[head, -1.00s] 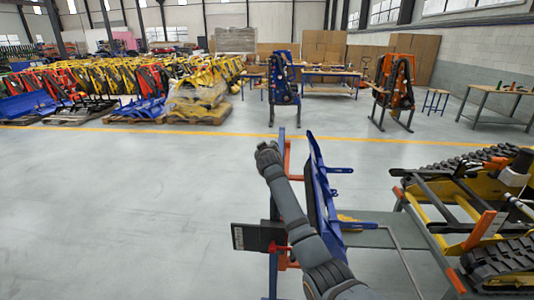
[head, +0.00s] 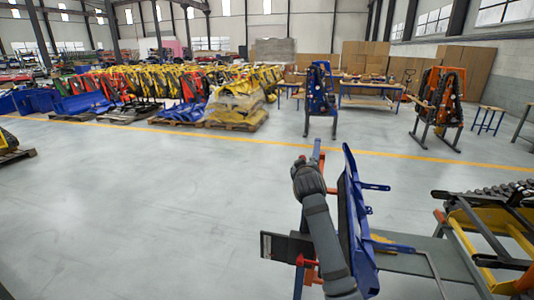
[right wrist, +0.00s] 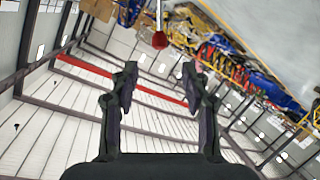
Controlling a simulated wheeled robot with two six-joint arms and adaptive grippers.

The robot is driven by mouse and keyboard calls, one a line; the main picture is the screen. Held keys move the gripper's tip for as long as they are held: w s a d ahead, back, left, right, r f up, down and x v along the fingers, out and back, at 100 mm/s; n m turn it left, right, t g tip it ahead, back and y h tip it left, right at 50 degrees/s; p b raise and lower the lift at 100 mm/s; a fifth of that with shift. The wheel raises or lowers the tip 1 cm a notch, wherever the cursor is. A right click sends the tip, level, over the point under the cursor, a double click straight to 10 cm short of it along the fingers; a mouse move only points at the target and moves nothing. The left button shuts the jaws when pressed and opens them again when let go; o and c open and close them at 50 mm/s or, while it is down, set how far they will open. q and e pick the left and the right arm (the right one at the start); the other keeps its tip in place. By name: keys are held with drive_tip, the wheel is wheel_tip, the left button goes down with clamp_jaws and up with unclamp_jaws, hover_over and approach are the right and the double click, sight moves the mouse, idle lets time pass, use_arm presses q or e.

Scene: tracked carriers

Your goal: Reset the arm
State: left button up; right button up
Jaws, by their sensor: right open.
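One dark grey arm of mine (head: 325,235) rises from the bottom of the head view beside a blue panel on a stand (head: 357,220). Its fingers cannot be made out there. In the right wrist view my right gripper (right wrist: 160,72) is open. Its two dark fingers stand wide apart with nothing between them. That view is tilted and shows the roof and distant machines. My left gripper is not in view.
A tracked carrier (head: 490,235) stands at the right edge, beside a grey tabletop (head: 425,262). A blue upright frame (head: 320,100) and an orange one (head: 440,105) stand farther back. Rows of yellow machines (head: 235,105) are at back left.

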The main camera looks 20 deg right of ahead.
drive_tip(key=s+a+f+g+y, duration=0.1)
drive_tip(key=s+a+f+g, duration=0.1)
drive_tip(key=s+f, duration=0.65)
drive_tip(key=s+a+f+g+y, duration=0.1)
drive_tip(key=s+f+g, duration=0.1)
drive_tip(key=s+f, duration=0.65)
drive_tip(key=s+a+f+g+y, duration=0.15)
drive_tip(key=s+f, duration=0.25)
drive_tip(key=s, duration=0.4)
drive_tip(key=s+a+f+g+y, duration=0.1)
drive_tip(key=s+a+f+g, duration=0.2)
drive_tip(key=s, duration=0.4)
drive_tip(key=s+a+f+g+y, duration=0.1)
drive_tip(key=s+f+g, duration=0.1)
drive_tip(key=s+f, duration=0.5)
wheel_tip(320, 180, down, 24)
drive_tip(key=s+d+b, duration=0.2)
drive_tip(key=d, duration=0.1)
drive_tip(key=s+d+f+m+g+b, duration=0.1)
drive_tip(key=s+f+g, duration=0.1)
drive_tip(key=s+f, duration=1.7)
drive_tip(key=shift+s+f+b, duration=0.15)
drive_tip(key=shift+f+b, duration=0.2)
drive_tip(key=shift+f, duration=0.45)
